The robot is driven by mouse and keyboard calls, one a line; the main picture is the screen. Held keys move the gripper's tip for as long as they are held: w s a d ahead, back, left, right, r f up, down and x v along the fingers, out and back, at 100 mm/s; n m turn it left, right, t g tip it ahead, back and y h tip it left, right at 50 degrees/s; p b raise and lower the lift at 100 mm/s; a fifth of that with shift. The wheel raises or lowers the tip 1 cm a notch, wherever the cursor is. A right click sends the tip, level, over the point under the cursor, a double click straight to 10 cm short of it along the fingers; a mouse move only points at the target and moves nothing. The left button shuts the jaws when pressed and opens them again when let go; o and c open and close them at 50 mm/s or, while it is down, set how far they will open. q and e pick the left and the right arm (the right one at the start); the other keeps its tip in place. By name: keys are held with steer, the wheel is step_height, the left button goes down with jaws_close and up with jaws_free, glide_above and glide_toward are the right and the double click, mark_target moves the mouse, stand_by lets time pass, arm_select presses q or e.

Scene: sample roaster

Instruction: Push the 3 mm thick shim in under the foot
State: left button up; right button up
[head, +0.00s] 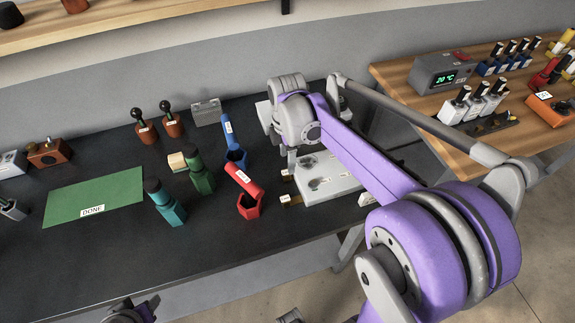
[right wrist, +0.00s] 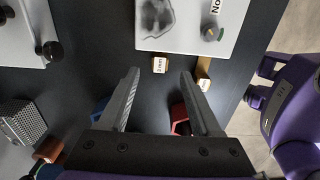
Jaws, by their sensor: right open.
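The other shim (right wrist: 204,75), brass-coloured, lies just right of the right finger. I cannot read the thicknesses surely. The right gripper is open and empty; in the head view its wrist hides most of it. A dark part at the bottom left of the head view may be my left gripper.
A red hex-based tool (head: 248,205) and a blue one (head: 235,155) stand close left of the plate. Green and teal bottles (head: 165,207) and a green DONE mat (head: 95,197) are further left. A wooden table (head: 485,120) is at right. The front dark bench is clear.

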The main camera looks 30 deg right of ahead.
mark_target(287, 174)
steer(key=shift+r, duration=2.4)
steer(key=s+a+f+m+t, duration=0.1)
steer(key=s+a+f+m, duration=0.1)
steer(key=s+m, duration=0.3)
steer(key=s+a+f+m+t, duration=0.2)
steer(key=s+a+m, duration=0.2)
steer(key=s+m, duration=0.1)
steer(key=s+a+f+m+t, duration=0.2)
steer(key=s+a+f+m, duration=0.1)
steer(key=s+a+m, duration=0.1)
steer(key=shift+s+m, duration=0.45)
steer(key=shift+m, duration=0.15)
